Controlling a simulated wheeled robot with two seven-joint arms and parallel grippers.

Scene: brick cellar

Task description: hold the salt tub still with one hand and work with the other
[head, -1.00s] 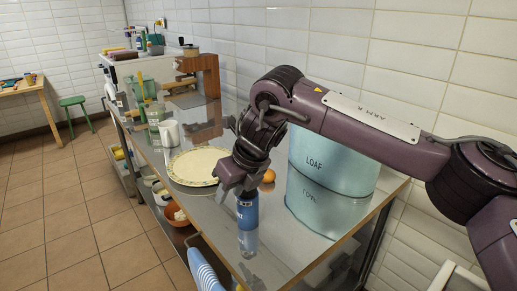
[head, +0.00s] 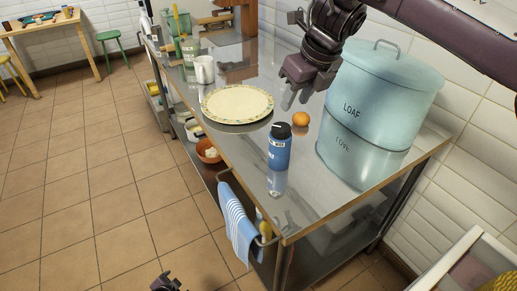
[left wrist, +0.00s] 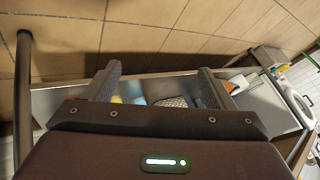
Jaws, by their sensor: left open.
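The salt tub, as I take it, is a small blue cylinder (head: 279,150) with a black lid and pale lettering too small to read. It stands upright on the steel table near the front edge, with nothing touching it. My right gripper (head: 297,97) is above and behind it, pointing down, apart from it and empty; its fingers look parted. My left gripper (head: 165,284) shows only as a small part at the bottom edge of the head view, far from the tub. In the left wrist view the left gripper (left wrist: 160,85) is open, with nothing between its fingers.
On the table (head: 225,152) stand a large light-blue LOAF bin (head: 385,80), an orange (head: 300,119), a round plate (head: 237,103) and a white mug (head: 204,69). A striped towel (head: 238,222) hangs from the front rail. Bare steel surrounds the tub.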

